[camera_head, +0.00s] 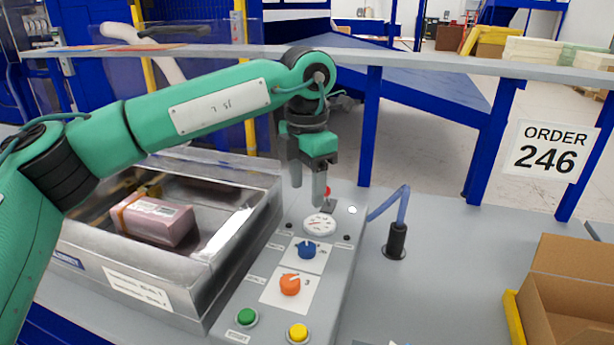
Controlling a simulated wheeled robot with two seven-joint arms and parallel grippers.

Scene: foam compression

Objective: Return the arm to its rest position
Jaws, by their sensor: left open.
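My left arm comes in from the left in the head view, and its gripper (308,188) points down above the far end of the grey control panel (335,235). The gripper is open and I see nothing between its fingers. The fingertips are close to the white dial gauge (320,223) and a red part behind it; I cannot tell whether they touch anything. My right gripper is not in view.
A metal box (245,235) left of the panel holds a pink package (155,222). The panel has a blue knob (307,250), an orange knob (290,284), a green button (246,317) and a yellow button (298,332). A cardboard box (570,262) stands right. The table between is mostly clear.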

